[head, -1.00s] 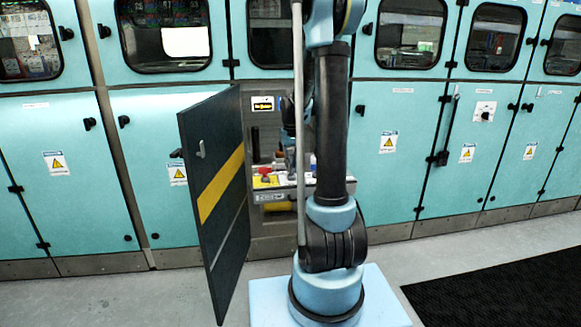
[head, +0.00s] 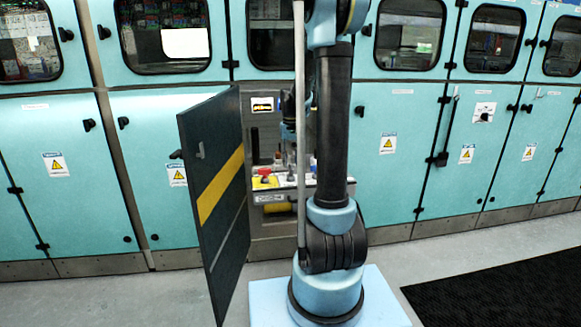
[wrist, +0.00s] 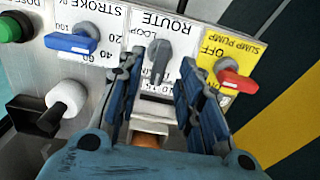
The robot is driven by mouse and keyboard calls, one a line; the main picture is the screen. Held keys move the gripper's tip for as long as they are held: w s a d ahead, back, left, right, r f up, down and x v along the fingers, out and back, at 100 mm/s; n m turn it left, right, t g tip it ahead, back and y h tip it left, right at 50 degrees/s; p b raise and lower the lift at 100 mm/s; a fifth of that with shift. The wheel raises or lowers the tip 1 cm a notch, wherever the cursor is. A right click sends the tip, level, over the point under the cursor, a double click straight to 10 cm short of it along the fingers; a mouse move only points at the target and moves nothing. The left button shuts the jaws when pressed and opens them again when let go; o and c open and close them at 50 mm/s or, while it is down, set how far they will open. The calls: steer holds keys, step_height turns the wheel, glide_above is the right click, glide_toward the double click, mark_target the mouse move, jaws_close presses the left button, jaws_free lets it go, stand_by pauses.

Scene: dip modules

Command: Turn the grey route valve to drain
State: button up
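The grey route valve (wrist: 157,58) is a small lever knob on a white plate marked ROUTE (wrist: 172,24) in the wrist view. LOOP is printed beside it, and lettering below it is partly covered by the lever. The lever points toward the bottom of the picture. My gripper (wrist: 157,72) is open, with one dark ribbed finger on each side of the lever. Gaps show between lever and fingers; contact cannot be seen. In the head view the valve cannot be made out, as my arm covers much of the panel.
A red sump pump knob (wrist: 237,82) on a yellow plate lies right of the fingers. An open dark door (head: 222,200) with a yellow stripe stands left of the panel.

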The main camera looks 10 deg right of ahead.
mark_target(291, 167)
step_height(291, 167, up, 9)
stand_by(0.4)
steer(key=s+f+t, duration=0.1)
steer(key=s+f, duration=0.1)
steer(key=s, duration=1.8)
steer(key=s+f+t, duration=0.1)
steer(key=s+f, duration=0.9)
steer(key=s, duration=0.5)
steer(key=shift+f, duration=0.4)
steer(key=shift+a, duration=0.1)
